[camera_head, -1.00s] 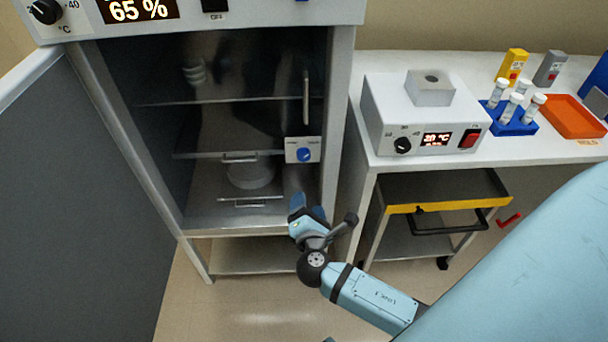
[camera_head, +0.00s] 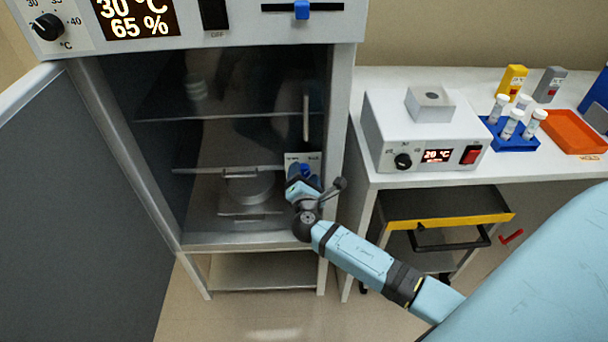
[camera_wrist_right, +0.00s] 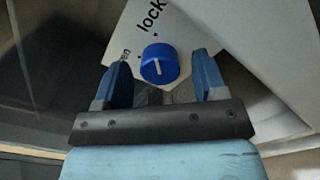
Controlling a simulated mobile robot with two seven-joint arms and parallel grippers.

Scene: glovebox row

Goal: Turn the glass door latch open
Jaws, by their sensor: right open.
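The latch is a blue knob (camera_wrist_right: 159,63) on a white plate (camera_wrist_right: 203,32) marked "lock", with a second, partly hidden word ending in "en". The plate (camera_head: 291,158) sits on the right side of the glass door (camera_head: 235,130), which is shut. The knob has a short white line; which mark it points to is hard to tell. My right gripper (camera_wrist_right: 160,65) is open, its blue fingers on either side of the knob, with gaps visible. In the head view my right gripper (camera_head: 303,184) covers much of the plate. My left gripper is not in view.
The cabinet has a vertical door handle (camera_head: 306,118) above the latch and shelves behind the glass. To the right, a white table (camera_head: 470,172) holds a heater box (camera_head: 425,125), a blue tube rack (camera_head: 512,138) and an orange tray (camera_head: 572,132). A cart (camera_head: 440,210) stands below.

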